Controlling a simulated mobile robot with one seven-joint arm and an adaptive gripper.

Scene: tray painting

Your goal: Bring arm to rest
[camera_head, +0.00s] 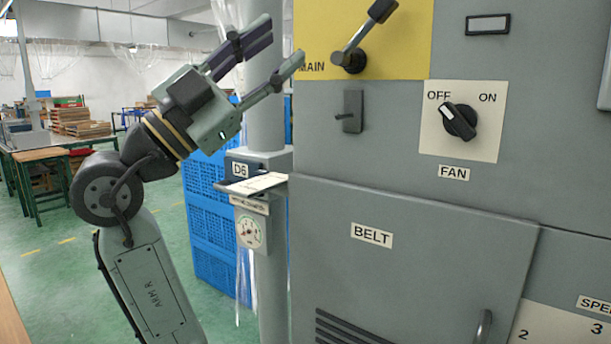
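My gripper (285,49) is raised at the upper left, left of the grey machine cabinet (400,200). Its two fingers are spread apart with nothing between them. The tip of the lower finger is close to the cabinet's left edge, near the yellow MAIN panel (415,40); I cannot tell whether it touches. The MAIN lever (365,33) tilts up to the right. My arm rises from the bottom left, bent at a dark joint.
The FAN knob (458,121) points toward OFF. A BELT cover (400,270) has a handle at lower right. A grey post with a D6 holder (240,169) and a gauge (250,231) stands left of the cabinet. Blue crates (210,225) are behind. Green floor is open at left.

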